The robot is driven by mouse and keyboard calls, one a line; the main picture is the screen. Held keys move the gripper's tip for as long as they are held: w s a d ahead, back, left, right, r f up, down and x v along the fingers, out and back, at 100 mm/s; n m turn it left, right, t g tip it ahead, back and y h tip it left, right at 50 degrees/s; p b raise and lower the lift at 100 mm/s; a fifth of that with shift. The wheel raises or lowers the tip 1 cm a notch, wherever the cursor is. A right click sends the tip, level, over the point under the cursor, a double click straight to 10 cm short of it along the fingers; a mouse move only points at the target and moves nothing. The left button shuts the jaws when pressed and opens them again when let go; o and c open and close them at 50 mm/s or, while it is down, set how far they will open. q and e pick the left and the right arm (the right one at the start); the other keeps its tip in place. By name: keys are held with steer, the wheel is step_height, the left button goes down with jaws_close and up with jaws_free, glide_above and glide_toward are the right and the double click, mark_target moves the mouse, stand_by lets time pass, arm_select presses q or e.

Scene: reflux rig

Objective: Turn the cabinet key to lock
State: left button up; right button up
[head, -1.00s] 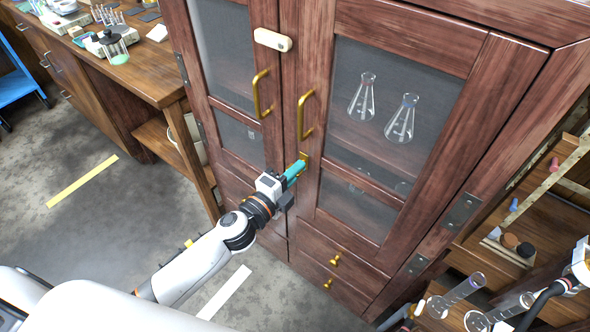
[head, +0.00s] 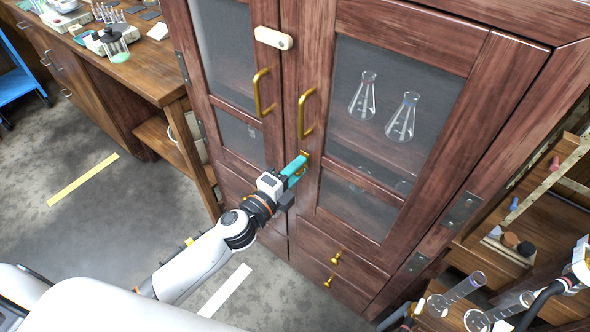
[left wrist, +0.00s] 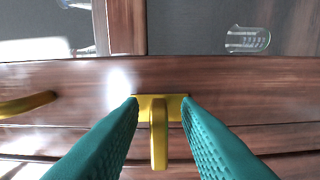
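The cabinet (head: 420,50) is dark reddish wood with two glazed doors, which look shut. The brass key (head: 304,154) sits on a small plate low on the right door's inner edge. In the left wrist view the key (left wrist: 159,135) stands edge-on, its flat part upright. My left gripper (head: 296,167) is at the key. In the left wrist view its teal fingers (left wrist: 160,115) are on either side of the key, with a visible gap on each side. It is open and not gripping the key.
Brass handles (head: 306,115) stick out above the key, and a white latch-like piece (head: 273,38) bridges the doors at the top. Flasks (head: 402,118) stand behind the glass. A wooden bench (head: 140,75) is at left, and glass cylinders (head: 458,292) are at lower right.

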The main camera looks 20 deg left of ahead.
arm_select(q)
steer(key=b+v, duration=0.2)
steer(key=v, duration=1)
steer(key=shift+b, duration=0.35)
stand_by(0.4)
steer(key=s+a+f+n+g+y+p, duration=0.15)
steer(key=f+n, duration=0.25)
steer(key=f, duration=0.6)
steer(key=s+a+f+n+g+y, duration=0.2)
steer(key=a+f+n+g, duration=0.1)
steer(key=f, duration=0.7)
steer(key=s+a+f+n+g+y+p, duration=0.1)
steer(key=s+a+f+n+g+y, duration=0.2)
steer(key=f, duration=0.8)
steer(key=s+d+f+n+g, duration=0.1)
steer(key=s+f+n+g, duration=0.3)
steer(key=s+f, duration=0.5)
steer(key=s+d+f+n+g+p, duration=0.1)
steer(key=s+f+n+g, duration=0.3)
steer(key=s, duration=1.2)
step_height(320, 180, down, 5)
steer(key=shift+s+d+r+n, duration=0.1)
steer(key=shift+s+d+n, duration=0.25)
steer(key=shift+n, duration=0.55)
